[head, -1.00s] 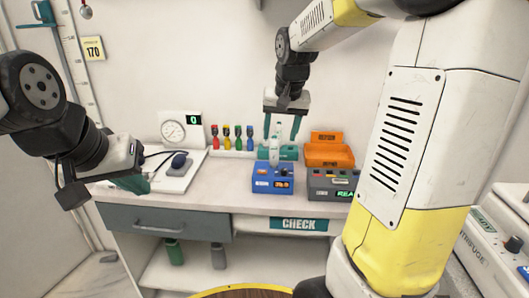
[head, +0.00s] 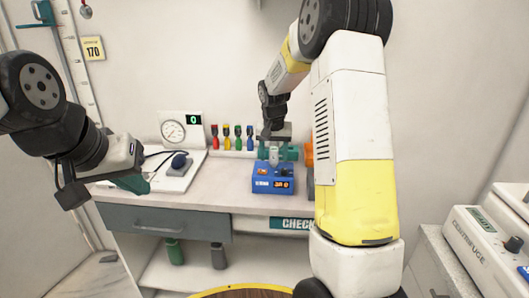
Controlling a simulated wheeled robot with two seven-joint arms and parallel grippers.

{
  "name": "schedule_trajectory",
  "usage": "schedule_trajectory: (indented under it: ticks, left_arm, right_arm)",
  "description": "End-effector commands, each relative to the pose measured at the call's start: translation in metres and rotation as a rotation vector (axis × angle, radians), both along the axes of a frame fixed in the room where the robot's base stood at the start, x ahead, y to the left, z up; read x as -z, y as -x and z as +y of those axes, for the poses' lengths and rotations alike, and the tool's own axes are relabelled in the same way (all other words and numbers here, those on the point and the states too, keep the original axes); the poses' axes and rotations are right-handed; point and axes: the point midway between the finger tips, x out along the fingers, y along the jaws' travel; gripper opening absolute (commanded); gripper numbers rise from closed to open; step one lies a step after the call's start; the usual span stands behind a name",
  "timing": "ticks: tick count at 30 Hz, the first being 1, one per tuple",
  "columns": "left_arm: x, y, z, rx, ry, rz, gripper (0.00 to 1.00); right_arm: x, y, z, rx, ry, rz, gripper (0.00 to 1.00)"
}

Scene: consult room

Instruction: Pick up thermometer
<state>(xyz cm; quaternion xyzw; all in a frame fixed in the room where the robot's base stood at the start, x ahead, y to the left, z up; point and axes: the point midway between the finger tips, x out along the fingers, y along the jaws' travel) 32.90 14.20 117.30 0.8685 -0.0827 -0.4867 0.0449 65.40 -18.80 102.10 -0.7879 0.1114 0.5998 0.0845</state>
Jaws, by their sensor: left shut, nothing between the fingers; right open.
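A small whitish upright piece, seemingly the thermometer (head: 273,156), stands at the blue unit (head: 272,184) with a small lit display on the counter. My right gripper (head: 275,152) points down over it and is open, with its green fingers low around the piece's upper part. Whether the fingers touch it cannot be told. My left gripper (head: 134,184) is shut and empty at the counter's left end, by the gauge's board.
A white gauge unit (head: 173,132) with a dark bulb (head: 180,161) stands at the left. My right arm hides most of the orange tray (head: 309,153). The counter (head: 218,182) left of the blue unit is clear.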

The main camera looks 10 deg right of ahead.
Motion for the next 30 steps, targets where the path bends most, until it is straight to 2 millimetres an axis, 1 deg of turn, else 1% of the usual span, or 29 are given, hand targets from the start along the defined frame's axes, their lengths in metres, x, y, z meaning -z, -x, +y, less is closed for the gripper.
schedule_trajectory:
  ticks: [1,3,9,11,15,17,18,26,30]
  left_arm:
    - [0.0,0.0,0.0,0.0,0.0,0.0,0.0]
    - [0.0,0.0,0.0,0.0,0.0,0.0,0.0]
    - [0.0,0.0,0.0,0.0,0.0,0.0,0.0]
    - [0.0,0.0,0.0,0.0,0.0,0.0,0.0]
    - [0.0,0.0,0.0,0.0,0.0,0.0,0.0]
    - [0.0,0.0,0.0,0.0,0.0,0.0,0.0]
    - [0.0,0.0,0.0,0.0,0.0,0.0,0.0]
    - [0.0,0.0,0.0,0.0,0.0,0.0,0.0]
    - [0.0,0.0,0.0,0.0,0.0,0.0,0.0]
  right_arm:
    - [0.0046,-0.0009,-0.0006,0.0,0.0,0.001,0.57]
    - [0.0072,-0.0019,-0.0007,0.0,0.0,0.0,0.57]
    - [0.0072,-0.0021,-0.0007,0.0,-0.001,-0.001,0.57]
    - [0.0071,-0.002,-0.0007,0.0,-0.001,-0.001,0.47]
    - [0.0069,-0.002,-0.0007,0.0,-0.001,-0.001,0.2]
    - [0.0069,-0.002,-0.0007,0.0,-0.001,-0.001,0.08]
    - [0.0068,-0.002,-0.0007,0.0,-0.001,-0.001,0.0]
    - [0.0063,-0.0022,-0.0006,0.0,0.0,-0.002,0.0]
    - [0.0021,-0.0024,-0.0006,0.0,0.0,-0.003,0.0]
